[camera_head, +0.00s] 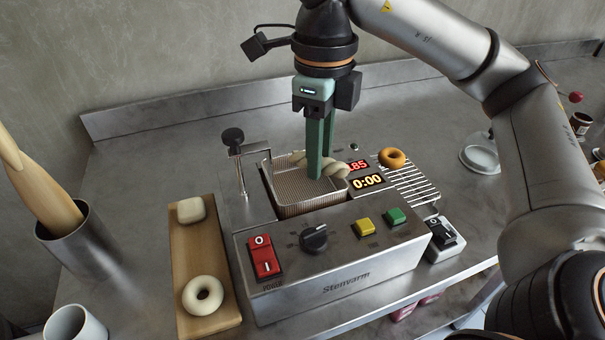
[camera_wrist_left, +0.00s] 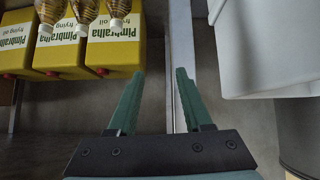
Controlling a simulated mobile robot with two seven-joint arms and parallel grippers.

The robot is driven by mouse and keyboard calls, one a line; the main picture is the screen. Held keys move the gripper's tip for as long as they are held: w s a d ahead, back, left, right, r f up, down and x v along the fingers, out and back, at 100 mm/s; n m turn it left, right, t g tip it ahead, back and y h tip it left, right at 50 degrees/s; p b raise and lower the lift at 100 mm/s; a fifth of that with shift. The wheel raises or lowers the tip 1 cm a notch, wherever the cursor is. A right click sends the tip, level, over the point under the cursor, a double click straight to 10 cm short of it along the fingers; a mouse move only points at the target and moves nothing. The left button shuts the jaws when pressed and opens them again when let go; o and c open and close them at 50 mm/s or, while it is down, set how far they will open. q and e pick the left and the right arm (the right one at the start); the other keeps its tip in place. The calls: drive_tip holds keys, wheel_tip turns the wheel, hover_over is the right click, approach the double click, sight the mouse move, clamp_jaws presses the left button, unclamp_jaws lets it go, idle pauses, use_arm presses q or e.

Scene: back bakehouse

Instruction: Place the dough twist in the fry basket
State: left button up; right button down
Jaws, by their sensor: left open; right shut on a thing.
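The dough twist (camera_head: 335,169) is pale and braided. It shows in the head view between the green fingers of my right gripper (camera_head: 321,175), which is shut on it. The twist is over the fry basket (camera_head: 306,197), a wire-mesh basket in the fryer (camera_head: 345,264). The fingers hide the middle of the twist, and I cannot tell whether it touches the mesh. My left gripper (camera_wrist_left: 155,100) is open and empty in the left wrist view, away from the fryer.
A board (camera_head: 182,264) with a pale ring and a pale square dough piece lies left of the fryer. A browned doughnut (camera_head: 391,158) sits on the wire rack (camera_head: 412,185) at right. Yellow oil containers (camera_wrist_left: 58,50) and a white bin (camera_wrist_left: 265,50) flank my left gripper.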

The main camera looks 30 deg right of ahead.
drive_tip(key=b, duration=0.2)
hover_over(303, 188)
drive_tip(key=s, duration=0.1)
drive_tip(key=f, duration=0.5)
drive_tip(key=shift+s+a+f, duration=0.15)
drive_tip(key=shift+s+f, duration=0.05)
drive_tip(key=shift+w+f, duration=0.3)
drive_tip(key=shift+w, duration=0.05)
drive_tip(key=shift+w+f, duration=0.2)
drive_tip(key=shift+f, duration=0.15)
drive_tip(key=shift+w+f, duration=0.1)
drive_tip(key=shift+f, duration=1.45)
use_arm(q)
drive_tip(key=shift+w+d+f, duration=0.4)
drive_tip(key=shift+d+f, duration=0.15)
use_arm(e)
drive_tip(key=shift+f, duration=0.2)
use_arm(q)
drive_tip(key=shift+f, duration=0.15)
use_arm(e)
drive_tip(key=c, duration=0.6)
unclamp_jaws()
drive_tip(key=shift+r, duration=0.15)
